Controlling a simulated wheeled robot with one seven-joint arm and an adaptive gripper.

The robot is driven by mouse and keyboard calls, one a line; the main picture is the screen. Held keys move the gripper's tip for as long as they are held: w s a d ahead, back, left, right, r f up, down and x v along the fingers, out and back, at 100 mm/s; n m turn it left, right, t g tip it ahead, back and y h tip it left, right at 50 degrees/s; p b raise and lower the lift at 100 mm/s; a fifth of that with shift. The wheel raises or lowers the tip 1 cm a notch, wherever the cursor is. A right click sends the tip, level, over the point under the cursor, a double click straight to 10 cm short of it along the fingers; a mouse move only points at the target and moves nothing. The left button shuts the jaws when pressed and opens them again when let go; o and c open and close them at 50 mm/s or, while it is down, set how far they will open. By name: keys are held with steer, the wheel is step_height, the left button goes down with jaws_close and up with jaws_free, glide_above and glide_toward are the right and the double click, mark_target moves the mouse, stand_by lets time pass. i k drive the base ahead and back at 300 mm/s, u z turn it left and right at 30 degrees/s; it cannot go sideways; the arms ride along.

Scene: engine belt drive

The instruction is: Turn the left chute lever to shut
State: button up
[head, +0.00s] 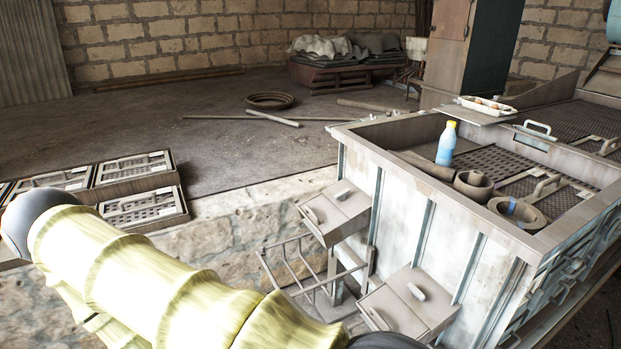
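Two box-shaped chutes stick out from the pale side wall of a large bin. The left chute (333,222) is the farther one, with a small light handle-like piece (343,195) on its top and another (311,214) near its outer edge. Which of these is the lever, and whether it stands open or shut, I cannot tell. The right chute (402,311) is nearer and has a similar light handle (417,292). My arm, in a pale yellow sleeve, crosses the lower left and leaves the bottom edge. My gripper is not in view.
The bin's top (456,215) holds a blue bottle with a yellow cap (447,143), round pots and grates. A metal rack (306,273) stands below and between the chutes. Crates (145,206) lie at left.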

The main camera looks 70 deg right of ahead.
mark_target(340, 195)
steer(key=z, duration=0.35)
steer(key=i, duration=0.85)
steer(key=z, duration=0.65)
